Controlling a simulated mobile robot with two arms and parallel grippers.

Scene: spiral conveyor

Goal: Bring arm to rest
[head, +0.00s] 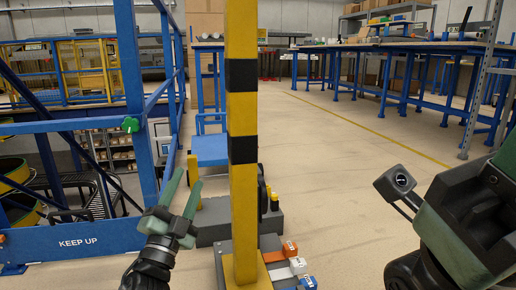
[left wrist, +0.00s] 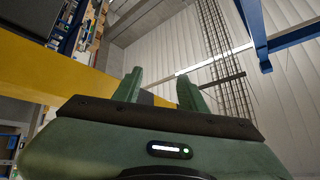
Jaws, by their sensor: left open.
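My left gripper (head: 182,192) is in the lower left middle of the head view, pointing up, just left of the yellow and black post. Its two green fingers are apart with nothing between them. In the left wrist view the fingers (left wrist: 159,90) are also spread and empty, against the ceiling and wall. My right arm fills the lower right of the head view; its fingertips are not clearly visible.
The yellow and black post (head: 243,190) stands close in front of me. A blue frame marked KEEP UP (head: 75,243) is at the left. Blue workbenches (head: 405,50) stand at the back right. The floor (head: 345,150) between is clear.

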